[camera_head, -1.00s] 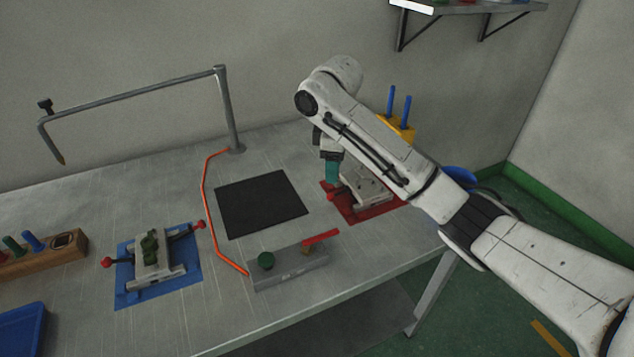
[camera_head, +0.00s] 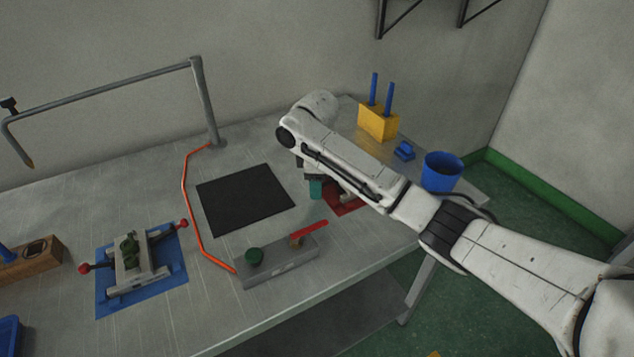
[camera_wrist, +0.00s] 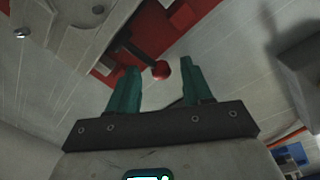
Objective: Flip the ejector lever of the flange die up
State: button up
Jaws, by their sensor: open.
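A die on a red mat (camera_head: 345,206) is mostly hidden behind my arm in the head view. In the wrist view its grey metal body (camera_wrist: 90,22) is at the upper left, with a dark lever (camera_wrist: 134,47) ending in a red ball knob (camera_wrist: 160,70). My gripper (camera_head: 316,189) is at the left edge of the red mat. In the wrist view my gripper (camera_wrist: 160,80) is open, with the red knob between its teal fingers; contact cannot be told. A second die (camera_head: 138,262) with red-knobbed levers sits on a blue mat. No label shows which is the flange die.
A grey fixture (camera_head: 280,262) with a green knob and red handle stands in front. A black mat (camera_head: 245,200) and an orange cable (camera_head: 185,205) lie to the left. A yellow block (camera_head: 378,123) and blue cup (camera_head: 442,171) stand behind and right of my arm.

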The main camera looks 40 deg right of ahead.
grip_shut()
dwell(0.5)
jog(key=shift+r+p, duration=0.1)
jog(key=shift+p, duration=0.25)
jog(key=y+p, duration=0.1)
jog(key=r+y+p, duration=0.1)
jog(key=shift+s+d+t+y+p, duration=0.1)
jog(key=shift+d+t+y+p, duration=0.1)
jog(key=shift+t+y+p, duration=0.15)
jog(key=shift+s+d+r+t+y+p, duration=0.1)
jog(key=shift+d+r+t+y+p, duration=0.2)
jog(key=shift+y, duration=0.45)
jog(key=shift+d+r+t+y+p, duration=0.1)
jog(key=shift+r+t+y+p, duration=0.1)
jog(key=shift+y+p, duration=0.35)
